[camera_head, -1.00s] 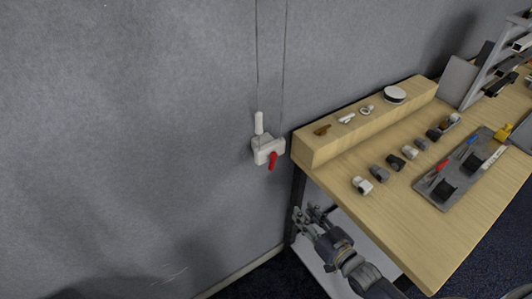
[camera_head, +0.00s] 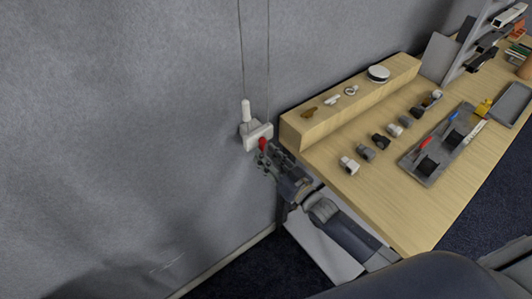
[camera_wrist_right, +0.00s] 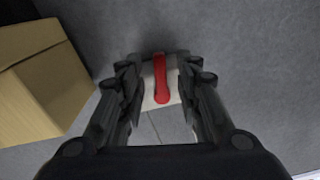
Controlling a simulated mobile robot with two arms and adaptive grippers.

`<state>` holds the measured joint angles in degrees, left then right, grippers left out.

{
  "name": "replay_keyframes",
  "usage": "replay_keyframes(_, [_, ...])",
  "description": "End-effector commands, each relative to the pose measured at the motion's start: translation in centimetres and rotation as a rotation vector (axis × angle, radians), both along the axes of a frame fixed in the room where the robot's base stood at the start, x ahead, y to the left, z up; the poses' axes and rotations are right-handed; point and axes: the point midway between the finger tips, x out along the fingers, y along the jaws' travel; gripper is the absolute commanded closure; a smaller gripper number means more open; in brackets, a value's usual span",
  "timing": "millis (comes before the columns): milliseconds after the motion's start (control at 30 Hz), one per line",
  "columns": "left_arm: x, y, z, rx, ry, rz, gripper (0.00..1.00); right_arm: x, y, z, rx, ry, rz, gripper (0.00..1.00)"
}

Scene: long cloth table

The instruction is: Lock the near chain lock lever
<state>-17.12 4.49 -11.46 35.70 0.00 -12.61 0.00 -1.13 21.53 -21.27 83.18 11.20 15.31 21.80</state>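The white chain lock (camera_head: 257,136) hangs by two thin cords against the grey wall, just left of the table's end. An upright white cylinder stands on its left side. Its red lever (camera_head: 263,143) is on the front, with its lower end hidden behind my gripper. My right gripper (camera_head: 265,160) is right at the lever. In the right wrist view the red lever (camera_wrist_right: 160,78) lies between the two spread fingers (camera_wrist_right: 160,82), with gaps on both sides, the white body (camera_wrist_right: 149,103) behind it. My left gripper is not in view.
The wooden table (camera_head: 400,217) with its raised ledge (camera_head: 345,110) stands close on the right; its corner shows at the left in the wrist view (camera_wrist_right: 45,85). Several small fittings and a grey tray (camera_head: 408,160) lie on it. The wall left of the lock is free.

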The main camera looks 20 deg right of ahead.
Motion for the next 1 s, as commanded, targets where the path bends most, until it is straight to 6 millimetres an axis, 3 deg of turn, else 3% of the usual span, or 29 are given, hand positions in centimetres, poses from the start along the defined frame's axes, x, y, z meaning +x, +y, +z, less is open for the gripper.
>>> replay_keyframes(433, [0.01,0.01,0.17,0.0,0.0,-0.001,0.71,1.0,0.38,-0.01,0.0,0.0,0.0,0.68])
replay_keyframes(467, [-0.02,0.01,0.17,0.0,0.001,-0.001,0.71,1.0,0.38,-0.01,0.0,0.0,0.0,0.71])
replay_keyframes(600, [-0.13,0.04,0.15,0.001,0.003,-0.001,0.71,1.0,0.36,0.0,0.0,0.0,0.0,1.0])
replay_keyframes(833, [-0.2,0.07,0.06,0.001,0.004,-0.001,0.71,1.01,0.28,-0.05,-0.017,-0.006,0.0,1.0])
replay_keyframes(1000, [-0.25,0.13,-0.38,0.002,0.005,-0.001,0.71,1.19,-0.21,-0.18,-0.157,-0.057,0.0,1.0])
